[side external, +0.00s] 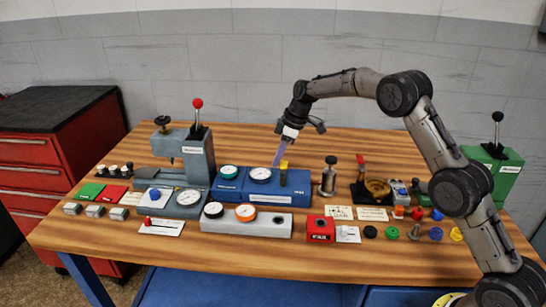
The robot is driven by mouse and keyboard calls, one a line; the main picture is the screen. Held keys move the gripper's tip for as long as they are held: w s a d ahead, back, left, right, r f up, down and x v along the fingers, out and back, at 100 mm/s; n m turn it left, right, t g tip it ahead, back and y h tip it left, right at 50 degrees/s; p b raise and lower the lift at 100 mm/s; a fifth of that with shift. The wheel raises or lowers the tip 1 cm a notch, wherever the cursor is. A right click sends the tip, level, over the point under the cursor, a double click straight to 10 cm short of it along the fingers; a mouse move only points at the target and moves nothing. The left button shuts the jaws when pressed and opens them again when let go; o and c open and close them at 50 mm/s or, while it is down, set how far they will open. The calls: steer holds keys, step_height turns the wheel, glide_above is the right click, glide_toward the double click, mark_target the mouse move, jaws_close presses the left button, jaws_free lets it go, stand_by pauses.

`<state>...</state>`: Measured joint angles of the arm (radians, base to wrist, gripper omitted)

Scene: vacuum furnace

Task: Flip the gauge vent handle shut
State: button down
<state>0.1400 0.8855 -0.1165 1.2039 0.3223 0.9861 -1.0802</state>
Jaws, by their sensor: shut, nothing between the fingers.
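The blue gauge unit (231,188) stands mid-table with two round dials on top, one teal-rimmed (229,172) and one white-faced (261,175). At its right end a small yellow handle (284,164) stands roughly upright on a dark post; it looks like the vent handle, but the label is too small to read. My gripper (278,163) points down with purple fingers, shut and empty, just left of the yellow handle's top. I cannot tell whether they touch. The fingertips partly overlap the area behind the white dial.
A grey gauge block (228,227) lies in front, with a red FAIL box (320,229) to its right. A grey press (187,150) with a red-knobbed lever stands left. A metal canister (329,180) and a red-handled device (361,168) stand right. Several coloured knobs lie front right.

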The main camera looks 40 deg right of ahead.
steer(key=shift+s+d+m+t, duration=0.3)
steer(key=shift+d+m, duration=0.1)
steer(key=shift+m, duration=0.6)
steer(key=m, duration=0.1)
steer(key=s+d+m+h, duration=0.1)
steer(key=m, duration=0.1)
steer(key=s+m+h, duration=0.1)
steer(key=m, duration=0.1)
steer(key=s+d+m, duration=0.1)
steer(key=m, duration=0.1)
steer(key=shift+m+t+h, duration=0.3)
steer(key=shift+h, duration=0.1)
steer(key=s+m, duration=0.1)
steer(key=m, duration=0.1)
steer(key=m+h, duration=0.1)
steer(key=m, duration=0.1)
steer(key=s+m, duration=0.1)
steer(key=m, duration=0.1)
steer(key=shift+s+h, duration=0.35)
steer(key=shift+h, duration=0.05)
steer(key=shift+s, duration=0.4)
steer(key=shift+s+a, duration=0.2)
